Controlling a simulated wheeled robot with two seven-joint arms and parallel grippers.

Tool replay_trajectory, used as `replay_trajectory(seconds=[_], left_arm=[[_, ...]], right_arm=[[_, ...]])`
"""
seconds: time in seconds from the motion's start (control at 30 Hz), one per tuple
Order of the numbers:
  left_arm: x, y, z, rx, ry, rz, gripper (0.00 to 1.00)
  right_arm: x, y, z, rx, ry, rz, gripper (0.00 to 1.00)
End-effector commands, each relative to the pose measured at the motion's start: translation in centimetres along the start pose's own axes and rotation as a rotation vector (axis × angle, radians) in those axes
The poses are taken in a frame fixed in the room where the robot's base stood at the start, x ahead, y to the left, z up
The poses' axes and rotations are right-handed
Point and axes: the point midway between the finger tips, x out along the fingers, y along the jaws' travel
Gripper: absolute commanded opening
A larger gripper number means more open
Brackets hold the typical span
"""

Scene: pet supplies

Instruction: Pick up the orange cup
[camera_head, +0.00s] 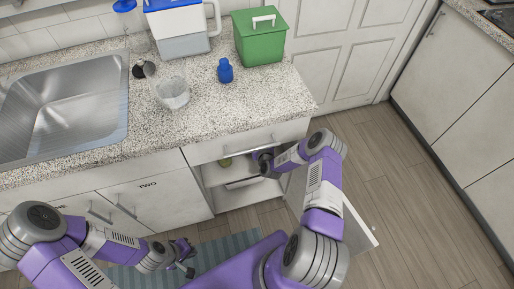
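I see no orange cup in the head view. My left gripper (184,257) is low at the front, above the blue-grey striped mat, with its dark fingers apart and nothing seen between them. My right gripper (265,163) is at the opening of the lower cabinet (238,198), under the counter. Its fingers are mostly hidden, so I cannot tell what is between them. Inside the cabinet, a small greenish thing (226,162) sits near the top; the rest of the inside is partly hidden by my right arm.
The counter (215,118) holds a clear container (172,93), a blue bottle (225,71), a green lidded box (260,37) and a blue-and-white container (182,28). A steel sink (65,110) is at left. An open cabinet door (359,224) stands beside my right arm. Floor at right is clear.

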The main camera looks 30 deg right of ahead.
Motion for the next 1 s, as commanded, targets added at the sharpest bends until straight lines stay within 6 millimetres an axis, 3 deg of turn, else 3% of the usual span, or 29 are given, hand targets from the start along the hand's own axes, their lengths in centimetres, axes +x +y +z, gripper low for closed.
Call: replay_trajectory(seconds=[0.23, 0.57, 1.0], left_arm=[[0.0, 0.0, 0.0, 0.000, 0.000, 0.000, 0.00], [0.0, 0.0, 0.0, 0.000, 0.000, 0.000, 0.00], [-0.6, 0.2, 0.0, 0.000, 0.000, 0.000, 0.00]], right_arm=[[0.1, 0.0, -0.1, 0.000, -0.001, -0.001, 0.98], [0.1, 0.0, -0.1, 0.000, -0.001, -0.001, 0.48], [-0.3, -0.1, -1.2, 0.000, 0.000, -0.002, 0.46]])
